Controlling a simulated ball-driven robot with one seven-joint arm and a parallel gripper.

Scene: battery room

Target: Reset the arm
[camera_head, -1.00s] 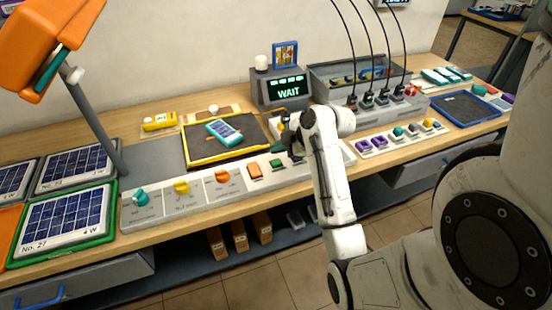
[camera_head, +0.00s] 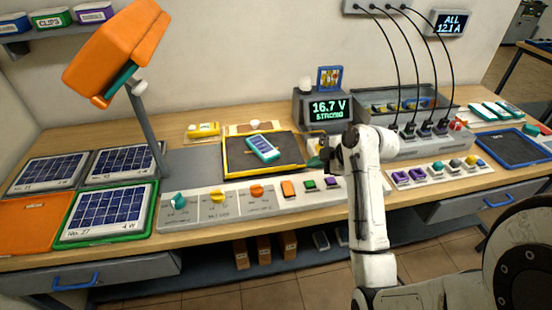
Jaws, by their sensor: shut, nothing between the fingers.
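My arm rises from the lower right over the bench front. My gripper (camera_head: 316,160) is at its end, beside the right edge of a yellow-edged black mat (camera_head: 231,171). It is shut and empty, small in view and partly hidden by my own wrist. A grey display box (camera_head: 327,110) behind my gripper reads "16.7 V STRONG". A control panel (camera_head: 270,207) with teal, yellow and orange knobs and several buttons runs along the bench front.
An orange lamp (camera_head: 118,52) leans over solar panels (camera_head: 107,213) at left. A grey unit (camera_head: 440,143) with several black cables stands right of my arm. A blue tray (camera_head: 510,147) is farther right. A wall display (camera_head: 452,22) reads "ALL 12.1 A".

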